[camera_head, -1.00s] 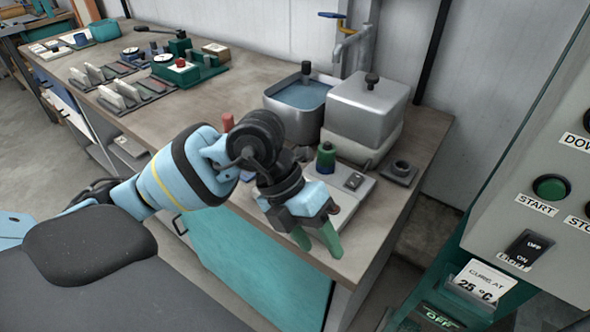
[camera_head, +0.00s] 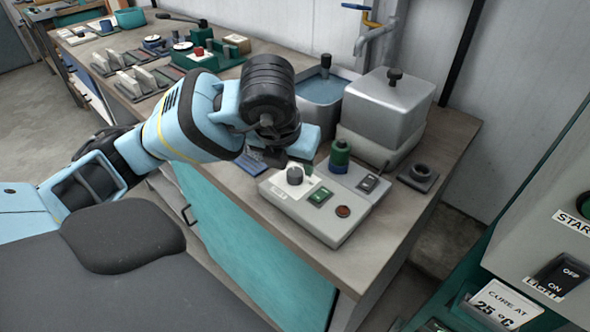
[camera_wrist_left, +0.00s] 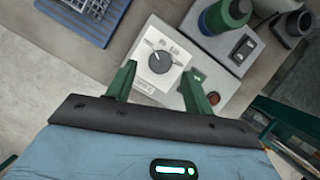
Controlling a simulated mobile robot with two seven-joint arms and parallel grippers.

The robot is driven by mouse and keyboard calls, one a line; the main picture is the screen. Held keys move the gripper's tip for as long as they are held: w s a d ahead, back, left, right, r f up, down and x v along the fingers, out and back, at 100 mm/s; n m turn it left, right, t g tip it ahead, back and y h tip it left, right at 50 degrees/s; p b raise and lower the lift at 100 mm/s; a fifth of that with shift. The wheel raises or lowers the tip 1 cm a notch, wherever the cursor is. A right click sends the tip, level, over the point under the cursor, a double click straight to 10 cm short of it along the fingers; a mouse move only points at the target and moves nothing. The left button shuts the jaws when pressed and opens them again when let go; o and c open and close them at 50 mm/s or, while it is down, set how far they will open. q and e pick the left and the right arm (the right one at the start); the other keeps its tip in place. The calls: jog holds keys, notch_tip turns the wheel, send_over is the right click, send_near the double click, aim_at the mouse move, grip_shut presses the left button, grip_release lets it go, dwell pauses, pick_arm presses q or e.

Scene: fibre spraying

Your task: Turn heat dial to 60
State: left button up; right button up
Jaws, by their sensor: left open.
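The heat dial (camera_head: 295,175) is a dark round knob on a white plate at the left end of a grey control box (camera_head: 330,225). In the left wrist view the dial (camera_wrist_left: 159,62) has a pointer and small markings, too small to read. My left gripper (camera_wrist_left: 157,80) is open, with its green fingers apart, one on each side of the dial plate in that view. In the head view the wrist hides most of the gripper, just behind the dial. Nothing is between the fingers' grip. My right gripper does not show.
The box also carries a green switch (camera_head: 321,197), a red button (camera_head: 343,211) and a rocker switch (camera_head: 368,184). A green bottle (camera_head: 339,157) stands behind them. A water bath (camera_head: 322,95) and a lidded metal tank (camera_head: 388,108) stand at the back.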

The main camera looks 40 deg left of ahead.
aim_at(295, 172)
pick_arm(q)
jog(key=shift+x, duration=1.85)
jog(key=shift+c, duration=0.4)
jog(key=c, duration=0.9)
